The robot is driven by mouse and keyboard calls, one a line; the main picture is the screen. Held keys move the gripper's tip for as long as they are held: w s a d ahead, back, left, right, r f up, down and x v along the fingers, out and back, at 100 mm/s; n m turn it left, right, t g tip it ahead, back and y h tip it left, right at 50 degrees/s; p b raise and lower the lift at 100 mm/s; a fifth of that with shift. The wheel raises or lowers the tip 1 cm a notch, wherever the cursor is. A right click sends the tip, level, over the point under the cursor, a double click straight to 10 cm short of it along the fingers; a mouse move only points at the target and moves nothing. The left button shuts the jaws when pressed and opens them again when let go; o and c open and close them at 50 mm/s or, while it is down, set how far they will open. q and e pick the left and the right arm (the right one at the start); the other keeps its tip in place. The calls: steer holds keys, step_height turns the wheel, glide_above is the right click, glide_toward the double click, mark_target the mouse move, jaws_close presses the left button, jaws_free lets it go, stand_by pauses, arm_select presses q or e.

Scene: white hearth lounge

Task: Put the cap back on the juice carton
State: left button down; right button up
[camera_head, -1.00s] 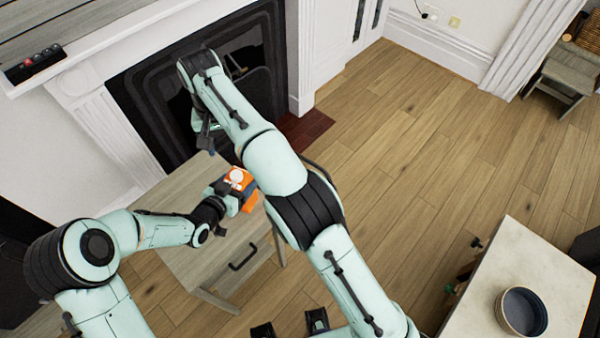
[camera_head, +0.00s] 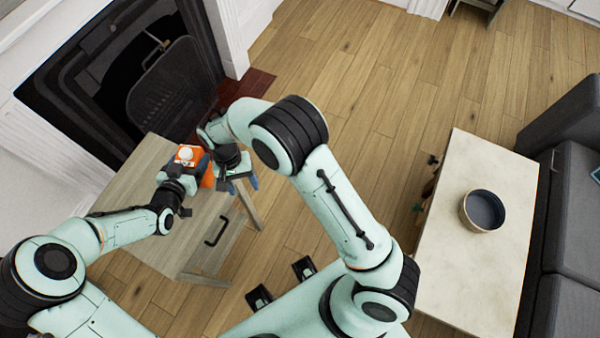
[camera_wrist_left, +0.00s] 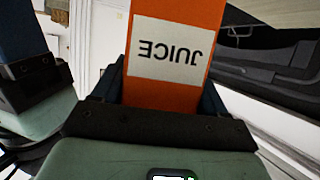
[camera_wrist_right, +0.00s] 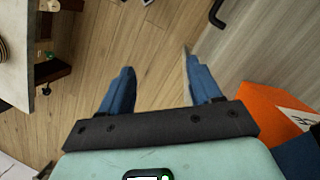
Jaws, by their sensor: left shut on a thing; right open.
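The orange juice carton (camera_head: 206,177) is upright over the wooden desk, with a white top carrying a small round white part. I cannot tell whether that part is the cap or the bare spout. My left gripper (camera_head: 190,172) is shut on the carton; in the left wrist view the carton (camera_wrist_left: 172,90) shows its JUICE label upside down between the fingers. My right gripper (camera_head: 239,182) is just right of the carton. In the right wrist view this gripper (camera_wrist_right: 160,88) is open and empty, with the carton (camera_wrist_right: 272,112) outside its right finger. No separate cap is discernible.
The wooden desk (camera_head: 190,240) has a dark drawer handle. A pale table (camera_head: 455,265) with a dark bowl (camera_head: 484,211) stands at the right, before a grey sofa (camera_head: 570,200). Open floor lies between desk and table.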

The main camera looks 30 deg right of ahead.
steer(key=s+d+f+y, duration=0.1)
steer(key=s+d+f, duration=0.2)
steer(key=s+f, duration=0.4)
steer(key=s+d+f+y, duration=0.1)
steer(key=s+d+f, duration=0.25)
steer(key=f, duration=0.45)
steer(key=s+f+t+y, duration=0.1)
steer(key=s+f+t, duration=0.1)
steer(key=s, duration=1)
steer(key=shift+s+d+f, duration=0.2)
steer(key=shift+d+f, duration=0.1)
steer(key=shift+f, duration=0.4)
